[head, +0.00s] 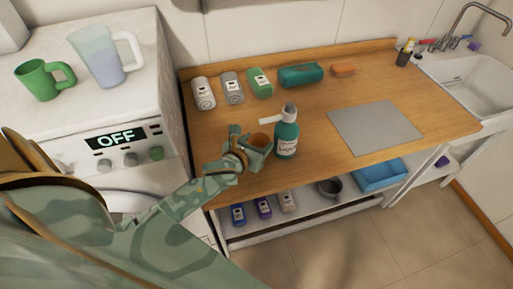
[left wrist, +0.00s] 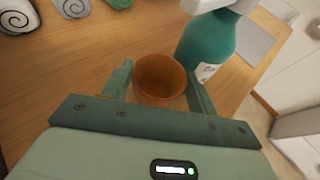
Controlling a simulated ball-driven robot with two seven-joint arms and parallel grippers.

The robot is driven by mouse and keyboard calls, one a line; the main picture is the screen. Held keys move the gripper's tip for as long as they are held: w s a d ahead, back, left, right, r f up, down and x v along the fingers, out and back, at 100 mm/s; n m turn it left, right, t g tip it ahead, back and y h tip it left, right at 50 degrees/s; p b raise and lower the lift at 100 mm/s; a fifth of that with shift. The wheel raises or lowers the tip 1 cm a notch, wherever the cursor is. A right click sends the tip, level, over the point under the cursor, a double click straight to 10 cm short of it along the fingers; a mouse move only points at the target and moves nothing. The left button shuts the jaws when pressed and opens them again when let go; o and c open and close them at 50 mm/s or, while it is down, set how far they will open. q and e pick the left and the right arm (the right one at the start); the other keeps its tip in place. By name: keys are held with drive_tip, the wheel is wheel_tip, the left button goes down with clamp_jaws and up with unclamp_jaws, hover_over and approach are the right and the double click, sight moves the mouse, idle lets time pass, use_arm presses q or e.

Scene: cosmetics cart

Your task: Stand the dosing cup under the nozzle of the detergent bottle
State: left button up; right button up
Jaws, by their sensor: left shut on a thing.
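The dosing cup is a small orange-brown cup (head: 259,139), also in the left wrist view (left wrist: 160,78). My left gripper (head: 257,145) is shut on it, one finger on each side, with its mouth facing up. The detergent bottle (head: 286,138) is teal with a white label and stands upright on the wooden counter, just right of the cup; it also shows in the left wrist view (left wrist: 208,45). Its white nozzle (head: 268,121) points left, above the cup in the head view. I cannot tell whether the cup touches the counter. My right gripper is not in view.
Rolled towels (head: 232,88), a teal pouch (head: 301,75) and an orange block (head: 343,69) lie along the back of the counter (head: 310,105). A grey mat (head: 375,127) lies right of the bottle. The sink (head: 470,80) is far right. The washing machine (head: 110,120) stands left.

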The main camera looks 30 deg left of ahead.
use_arm(q)
wheel_tip(320, 180, down, 2)
drive_tip(key=shift+f, duration=0.1)
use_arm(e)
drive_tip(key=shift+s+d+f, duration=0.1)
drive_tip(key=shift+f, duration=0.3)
use_arm(q)
drive_tip(key=o, duration=1)
drive_tip(key=shift+c, duration=0.2)
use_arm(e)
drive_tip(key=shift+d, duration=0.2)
use_arm(q)
drive_tip(key=shift+s+r, duration=0.15)
drive_tip(key=shift+r, duration=0.1)
drive_tip(key=p+v, duration=0.1)
drive_tip(key=v, duration=1)
drive_tip(key=shift+s+p, duration=0.3)
drive_tip(key=shift+s, duration=0.05)
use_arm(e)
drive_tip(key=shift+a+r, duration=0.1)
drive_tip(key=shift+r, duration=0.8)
